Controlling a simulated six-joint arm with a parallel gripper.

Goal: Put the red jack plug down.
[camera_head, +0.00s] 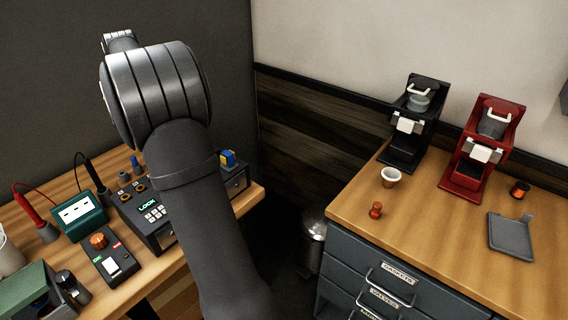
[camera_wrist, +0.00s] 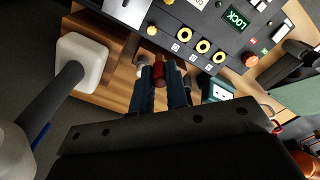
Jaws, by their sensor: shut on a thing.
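The red jack plug (camera_wrist: 160,77) is between the two dark fingers of my gripper (camera_wrist: 166,82) in the wrist view. My gripper is shut on it, and the wooden bench shows beyond. A dark control box (camera_wrist: 213,28) with yellow-ringed sockets (camera_wrist: 203,46) and a green LOCK display lies just past the fingertips. In the head view the same box (camera_head: 147,205) stands on the left bench. My arm hides my gripper and the red plug there. I cannot tell how high the plug is above the bench.
A teal meter (camera_head: 75,215), a red probe (camera_head: 32,213) and a switch box (camera_head: 113,265) with an orange knob crowd the left bench. Small grey and blue pieces (camera_head: 137,165) stand behind the control box. The right counter (camera_head: 430,225) holds two brewers, a cup and a grey tray.

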